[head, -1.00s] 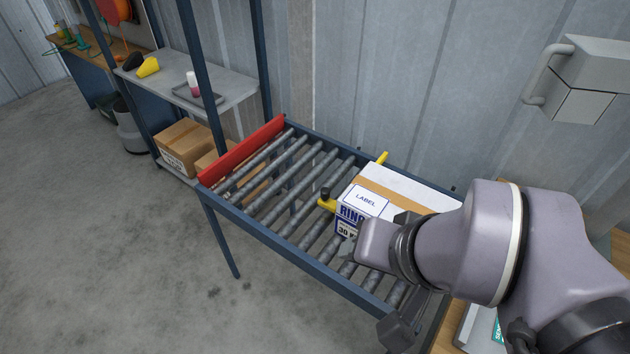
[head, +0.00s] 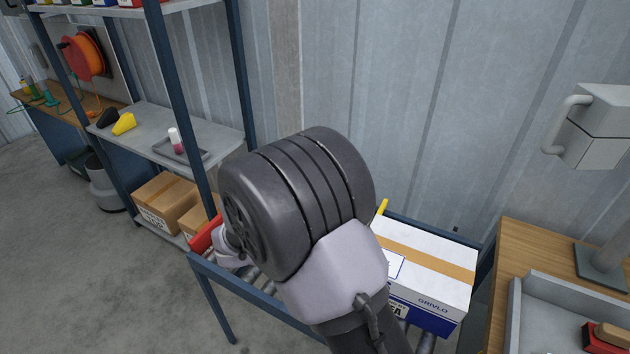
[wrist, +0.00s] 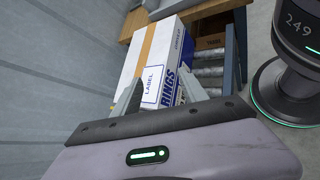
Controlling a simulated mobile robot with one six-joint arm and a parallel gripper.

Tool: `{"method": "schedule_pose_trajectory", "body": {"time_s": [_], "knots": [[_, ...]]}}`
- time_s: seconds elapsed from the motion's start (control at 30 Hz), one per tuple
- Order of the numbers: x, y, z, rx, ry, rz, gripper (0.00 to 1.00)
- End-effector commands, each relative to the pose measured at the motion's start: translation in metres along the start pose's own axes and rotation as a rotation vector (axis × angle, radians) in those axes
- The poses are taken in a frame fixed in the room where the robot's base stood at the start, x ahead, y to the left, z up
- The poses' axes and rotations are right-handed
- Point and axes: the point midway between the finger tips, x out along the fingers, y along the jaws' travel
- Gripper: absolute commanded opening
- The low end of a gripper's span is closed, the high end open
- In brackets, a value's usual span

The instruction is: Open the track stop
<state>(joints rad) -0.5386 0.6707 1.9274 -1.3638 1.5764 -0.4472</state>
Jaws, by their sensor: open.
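The track stop is a yellow bar across the roller track. In the head view only its far yellow end (head: 383,206) shows, beside the box; my arm hides the rest, including its black knob. A white and blue box (head: 432,268) with a tan tape strip sits on the rollers just right of the stop. It also shows in the wrist view (wrist: 152,50), labelled RINGS. My gripper (wrist: 162,80) is open and empty, its two fingers pointing towards the box's labelled end. My arm hides most of it in the head view.
The blue track frame (head: 270,308) has a red end board (head: 205,235) at left. A shelf (head: 165,140) with a small tray stands behind it. A wooden bench (head: 540,250) is at right.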

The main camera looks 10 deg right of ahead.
Motion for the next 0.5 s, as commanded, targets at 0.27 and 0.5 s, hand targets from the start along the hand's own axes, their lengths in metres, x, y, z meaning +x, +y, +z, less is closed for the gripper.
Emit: {"method": "schedule_pose_trajectory", "body": {"time_s": [0.27, 0.5], "knots": [[0.001, -0.034, -0.184, -0.581, -0.293, 0.680, 0.51], [0.008, -0.048, -0.221, -0.678, -0.339, 0.833, 0.51]]}}
